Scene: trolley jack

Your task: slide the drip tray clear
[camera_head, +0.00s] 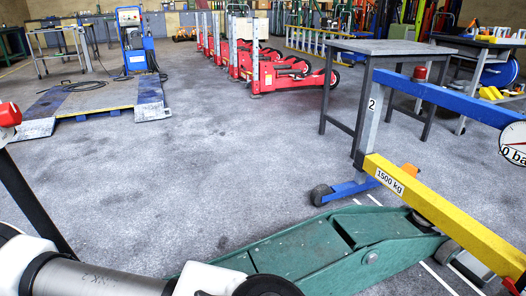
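I cannot make out a drip tray in this view. A green trolley jack (310,244) stands on the floor at the bottom centre, its far end under a yellow beam (440,215) labelled 1500 kg. Whether the jack touches the beam I cannot tell. A grey and white link of my own arm crosses the bottom left and covers the near end of the jack. Neither of my grippers shows in the picture.
A blue frame (440,98) with a dial marked 0 bar (515,144) stands at the right. A grey table (390,48) is behind it. Red pallet trucks (285,77) and a blue lift platform (85,98) stand farther back. The grey floor at centre left is clear.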

